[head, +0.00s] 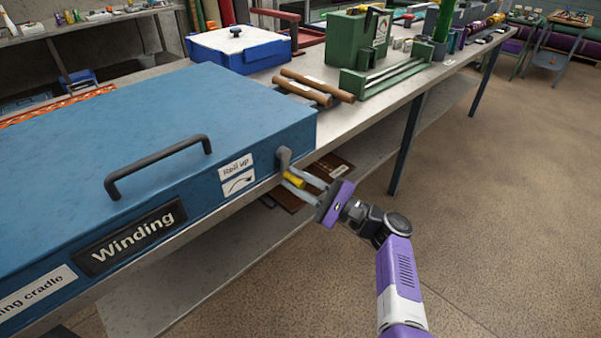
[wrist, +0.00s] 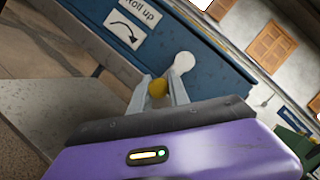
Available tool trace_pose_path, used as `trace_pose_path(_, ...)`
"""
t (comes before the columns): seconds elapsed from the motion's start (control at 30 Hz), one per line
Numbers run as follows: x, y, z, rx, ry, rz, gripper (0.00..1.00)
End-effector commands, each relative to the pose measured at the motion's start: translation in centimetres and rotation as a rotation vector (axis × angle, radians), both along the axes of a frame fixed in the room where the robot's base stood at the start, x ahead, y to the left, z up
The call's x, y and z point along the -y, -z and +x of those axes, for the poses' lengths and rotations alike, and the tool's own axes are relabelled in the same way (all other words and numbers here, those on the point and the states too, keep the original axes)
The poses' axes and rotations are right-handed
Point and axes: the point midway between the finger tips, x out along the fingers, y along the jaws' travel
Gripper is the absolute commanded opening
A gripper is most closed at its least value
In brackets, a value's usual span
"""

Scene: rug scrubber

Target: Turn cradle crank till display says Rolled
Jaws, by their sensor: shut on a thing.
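The crank (head: 284,157) is a grey arm with a yellow knob (head: 294,180) at the cradle's right front corner. My gripper (head: 296,184) is shut on the yellow knob, which also shows between the fingers in the wrist view (wrist: 157,88). A "Roll up" label with a curved arrow (head: 238,174) is left of the crank. It also shows in the wrist view (wrist: 128,23).
Two brown rollers (head: 312,88) lie on the bench behind the cradle. A green machine (head: 372,70) and a blue box with a white lid (head: 238,45) stand farther back. A lower shelf (head: 215,262) runs under the bench. The floor at right is clear.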

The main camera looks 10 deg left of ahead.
Motion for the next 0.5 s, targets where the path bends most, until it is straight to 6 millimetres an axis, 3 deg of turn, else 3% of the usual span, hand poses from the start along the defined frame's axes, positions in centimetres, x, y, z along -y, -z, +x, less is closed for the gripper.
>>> trace_pose_path(0.5,-1.7,-1.2,-2.1,-0.389,-0.004,0.300,0.00)
